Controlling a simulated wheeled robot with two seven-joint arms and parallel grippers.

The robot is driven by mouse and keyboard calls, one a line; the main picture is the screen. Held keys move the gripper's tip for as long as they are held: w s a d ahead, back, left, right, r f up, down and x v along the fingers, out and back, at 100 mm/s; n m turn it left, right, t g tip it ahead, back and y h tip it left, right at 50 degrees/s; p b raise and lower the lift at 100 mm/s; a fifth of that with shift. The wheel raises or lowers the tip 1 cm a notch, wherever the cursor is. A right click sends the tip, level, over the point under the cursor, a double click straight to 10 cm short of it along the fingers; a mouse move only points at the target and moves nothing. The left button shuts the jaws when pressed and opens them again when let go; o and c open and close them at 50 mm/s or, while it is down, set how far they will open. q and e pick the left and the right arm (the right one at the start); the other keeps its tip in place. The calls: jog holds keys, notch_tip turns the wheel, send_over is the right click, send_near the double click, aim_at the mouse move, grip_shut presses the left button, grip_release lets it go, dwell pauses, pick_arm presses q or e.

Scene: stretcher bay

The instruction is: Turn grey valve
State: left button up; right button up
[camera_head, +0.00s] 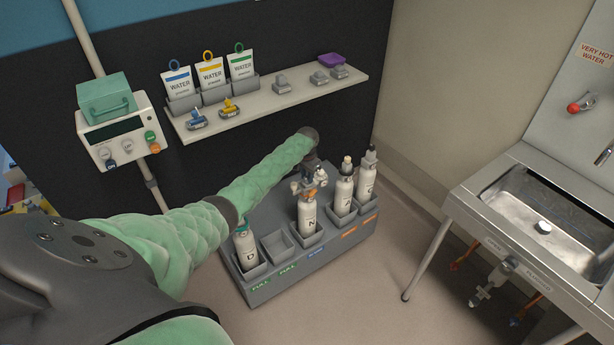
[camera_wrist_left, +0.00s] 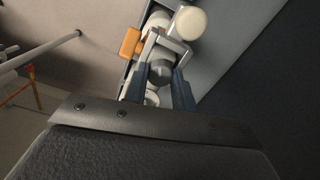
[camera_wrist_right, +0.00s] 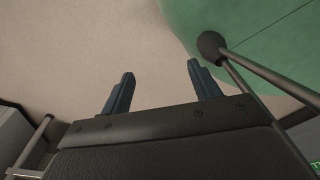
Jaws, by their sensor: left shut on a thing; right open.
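A white bottle marked N (camera_head: 307,213) stands upright in the grey rack, with a valve fitting with an orange part (camera_head: 318,195) at its top. My left gripper (camera_head: 313,178) reaches down to this fitting from above. In the left wrist view, the fingers of my left gripper (camera_wrist_left: 158,88) are shut on a dark grey round knob (camera_wrist_left: 160,72), which I take for the grey valve. An orange block (camera_wrist_left: 130,42) and a cream round knob (camera_wrist_left: 191,22) show beyond it. My right gripper (camera_wrist_right: 157,85) is open and empty over bare floor. It is outside the head view.
The rack (camera_head: 300,277) also holds bottle D (camera_head: 246,248) and two bottles (camera_head: 344,193) at the right; one slot is empty. A shelf (camera_head: 265,105) with water packets hangs behind. A steel sink (camera_head: 540,210) stands at the right, with clear floor between.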

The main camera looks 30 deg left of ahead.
jog(key=shift+w, duration=0.15)
pick_arm(q)
jog(key=o, duration=1)
pick_arm(e)
jog(key=shift+w+a+r, duration=0.1)
jog(key=shift+w+a, duration=0.05)
jog(key=shift+w, duration=0.35)
pick_arm(q)
jog(key=shift+r, duration=0.1)
jog(key=shift+r, duration=0.25)
jog(key=shift+r+b, duration=1.4)
jog(key=shift+r, duration=2.2)
pick_arm(e)
jog(key=w+a+r, duration=0.1)
jog(key=w, duration=0.5)
jog(key=shift+t, duration=0.3)
